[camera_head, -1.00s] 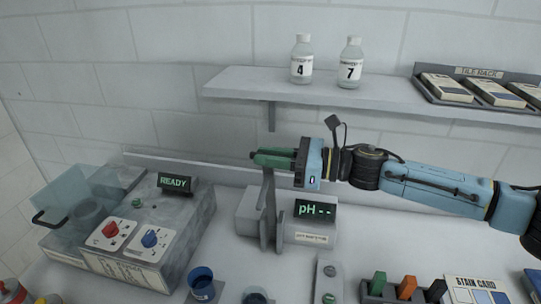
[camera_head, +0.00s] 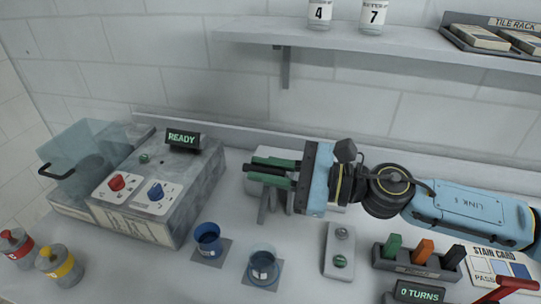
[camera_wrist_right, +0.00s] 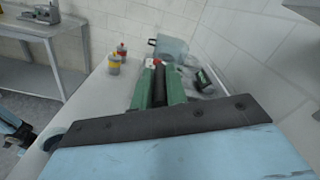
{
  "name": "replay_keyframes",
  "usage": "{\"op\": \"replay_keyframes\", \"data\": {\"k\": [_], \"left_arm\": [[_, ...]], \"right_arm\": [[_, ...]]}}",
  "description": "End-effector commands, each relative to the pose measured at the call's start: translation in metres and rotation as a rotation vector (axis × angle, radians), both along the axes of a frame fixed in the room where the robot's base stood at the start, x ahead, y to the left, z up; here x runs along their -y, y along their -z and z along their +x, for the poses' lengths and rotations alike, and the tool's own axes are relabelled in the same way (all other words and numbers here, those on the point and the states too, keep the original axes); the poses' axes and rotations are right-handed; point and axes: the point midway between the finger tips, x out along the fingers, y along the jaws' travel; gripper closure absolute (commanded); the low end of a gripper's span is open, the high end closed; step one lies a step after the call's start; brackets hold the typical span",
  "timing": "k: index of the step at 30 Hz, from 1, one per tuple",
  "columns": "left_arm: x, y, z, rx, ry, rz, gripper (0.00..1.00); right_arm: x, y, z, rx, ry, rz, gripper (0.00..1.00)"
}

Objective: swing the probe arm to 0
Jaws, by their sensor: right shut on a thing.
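The pH meter (camera_head: 335,209) stands on the bench, mostly hidden behind my right gripper (camera_head: 253,169). Grey uprights of the probe arm (camera_head: 264,209) show below the fingers. The green fingers are shut on the probe arm, whose held part is largely covered. In the right wrist view the fingers (camera_wrist_right: 160,68) lie close together with a dark strip between them. The meter's display and any angle scale are hidden. A blue cup (camera_head: 208,240) and a clear beaker (camera_head: 263,265) stand in front of the meter. My left gripper is not in view.
The washer (camera_head: 165,205) with its READY display (camera_head: 183,139) stands at left. A shelf (camera_head: 400,55) runs above. A small two-knob panel (camera_head: 339,252) and a block with coloured tabs (camera_head: 420,262) lie at right. Bench between washer and cups is clear.

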Motion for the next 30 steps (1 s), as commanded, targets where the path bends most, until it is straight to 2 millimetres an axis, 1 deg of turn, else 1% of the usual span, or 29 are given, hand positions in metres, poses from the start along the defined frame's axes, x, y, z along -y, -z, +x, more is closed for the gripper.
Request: {"op": "replay_keyframes", "data": {"k": [1,4,16,17,21,30], "left_arm": [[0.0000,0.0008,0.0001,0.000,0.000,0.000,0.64],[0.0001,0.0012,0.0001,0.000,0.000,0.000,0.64],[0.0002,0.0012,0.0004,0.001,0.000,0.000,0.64],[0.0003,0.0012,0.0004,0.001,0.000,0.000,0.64],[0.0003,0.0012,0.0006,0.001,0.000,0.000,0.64],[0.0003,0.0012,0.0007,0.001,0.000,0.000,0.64]], "right_arm": [[-0.0002,0.0038,-0.0018,-0.006,0.001,-0.001,1.00],[-0.0008,0.0058,-0.0038,-0.007,0.001,-0.001,1.00],[-0.0007,0.0073,-0.0040,-0.008,0.001,-0.002,1.00],[-0.0007,0.0072,-0.0039,-0.008,0.002,-0.002,0.82],[-0.0003,0.0074,-0.0032,-0.007,0.004,-0.003,0.64],[0.0005,0.0083,-0.0019,-0.007,0.009,-0.003,0.64]]}}
